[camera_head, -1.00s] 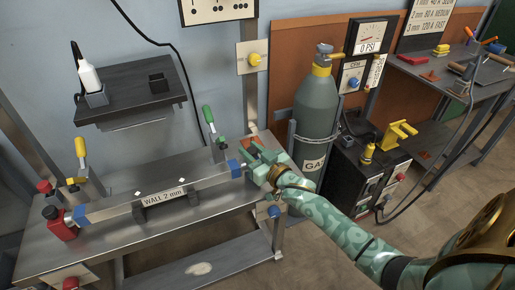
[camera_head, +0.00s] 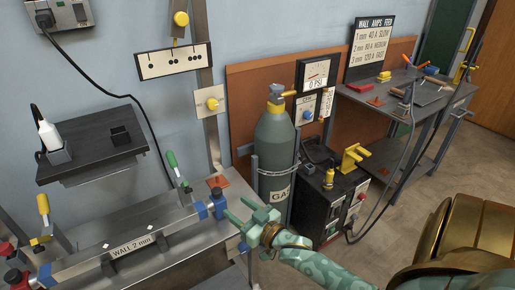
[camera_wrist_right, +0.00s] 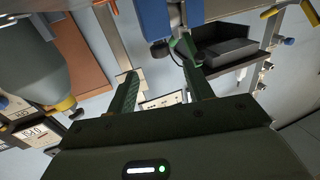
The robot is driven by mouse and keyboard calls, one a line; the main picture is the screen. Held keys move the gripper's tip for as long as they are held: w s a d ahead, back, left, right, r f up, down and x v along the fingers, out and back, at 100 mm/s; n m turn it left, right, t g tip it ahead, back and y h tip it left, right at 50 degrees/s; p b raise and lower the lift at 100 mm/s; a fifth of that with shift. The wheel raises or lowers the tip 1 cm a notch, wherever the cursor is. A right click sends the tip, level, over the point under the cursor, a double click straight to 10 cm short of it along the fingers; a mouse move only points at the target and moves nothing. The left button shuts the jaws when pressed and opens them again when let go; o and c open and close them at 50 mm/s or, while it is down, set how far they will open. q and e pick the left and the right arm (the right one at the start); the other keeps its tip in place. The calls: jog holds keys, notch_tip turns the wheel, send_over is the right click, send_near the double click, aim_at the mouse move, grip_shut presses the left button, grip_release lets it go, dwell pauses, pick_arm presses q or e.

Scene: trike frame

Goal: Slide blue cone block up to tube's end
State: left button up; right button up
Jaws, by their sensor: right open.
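The grey tube (camera_head: 85,264) lies along the bench on a dark rest labelled "WALL 2 mm" (camera_head: 133,246). A blue piece (camera_head: 202,210) sits at the tube's right end. Close to its right stands a blue block (camera_head: 218,204), which I take to be the cone block; I cannot tell whether it touches the tube. My right gripper (camera_head: 236,209) is open and empty just right of this block, fingers toward it. In the right wrist view a blue part (camera_wrist_right: 157,20) shows beyond the open fingers (camera_wrist_right: 161,90). My left gripper is out of view.
A green-handled clamp (camera_head: 177,170) rises behind the tube's right part, a yellow-handled one (camera_head: 43,207) at its left. The grey gas cylinder (camera_head: 274,160) stands behind and right of my gripper.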

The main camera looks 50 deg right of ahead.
jog(key=s+p, duration=0.1)
jog(key=s, duration=0.5)
jog(key=shift+f, duration=0.15)
